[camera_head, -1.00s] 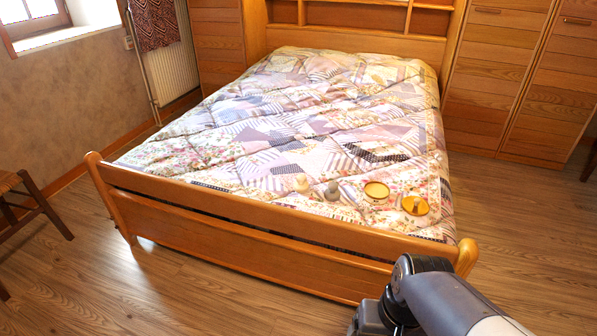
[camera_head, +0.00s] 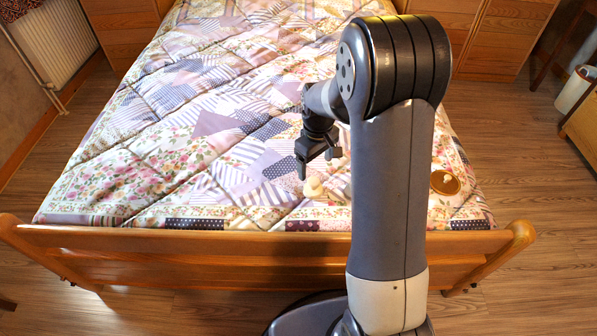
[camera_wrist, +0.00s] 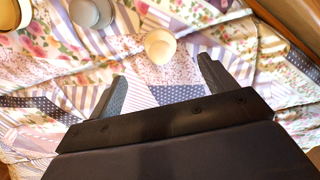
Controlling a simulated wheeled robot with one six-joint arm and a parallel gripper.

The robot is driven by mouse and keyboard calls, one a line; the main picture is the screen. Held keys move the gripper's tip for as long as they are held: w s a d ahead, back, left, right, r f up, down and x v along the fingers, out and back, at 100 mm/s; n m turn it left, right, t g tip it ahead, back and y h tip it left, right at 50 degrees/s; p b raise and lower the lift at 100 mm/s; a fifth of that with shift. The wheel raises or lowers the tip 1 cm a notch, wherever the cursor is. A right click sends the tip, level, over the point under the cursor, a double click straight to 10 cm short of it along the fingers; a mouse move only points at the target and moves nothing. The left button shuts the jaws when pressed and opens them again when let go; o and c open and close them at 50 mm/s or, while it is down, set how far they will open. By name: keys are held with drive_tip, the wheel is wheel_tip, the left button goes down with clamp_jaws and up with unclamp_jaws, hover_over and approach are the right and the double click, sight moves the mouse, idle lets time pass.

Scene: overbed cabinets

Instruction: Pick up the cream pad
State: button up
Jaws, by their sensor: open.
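The cream pad (camera_head: 314,187) looks like a small, round, pale piece and lies on the patchwork quilt near the foot of the bed. In the wrist view it is a pale round shape (camera_wrist: 160,45), a little beyond the fingertips and roughly midway between them. My gripper (camera_head: 318,160) is over the quilt close to the pad, pointing down. In the wrist view my gripper (camera_wrist: 161,82) has its fingers wide apart with only quilt between them. I see no contact with the pad.
A grey round piece (camera_wrist: 92,12) lies beside the pad in the wrist view. A round amber dish (camera_head: 445,182) lies further right on the quilt. The wooden footboard (camera_head: 190,245) runs across the near side. The quilt (camera_head: 120,160) left of the gripper is clear.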

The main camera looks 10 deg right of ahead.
sight(314, 180)
wheel_tip(314, 180, down, 4)
drive_tip(key=shift+f+b, duration=0.15)
drive_tip(key=shift+b, duration=0.4)
drive_tip(key=shift+w+a+f+b, duration=0.1)
drive_tip(key=shift+f+b, duration=0.45)
drive_tip(key=shift+f, duration=1.05)
drive_tip(key=shift+w+f+b, duration=0.1)
drive_tip(key=shift+f+b, duration=0.45)
drive_tip(key=shift+f, duration=1)
drive_tip(key=c, duration=1.1)
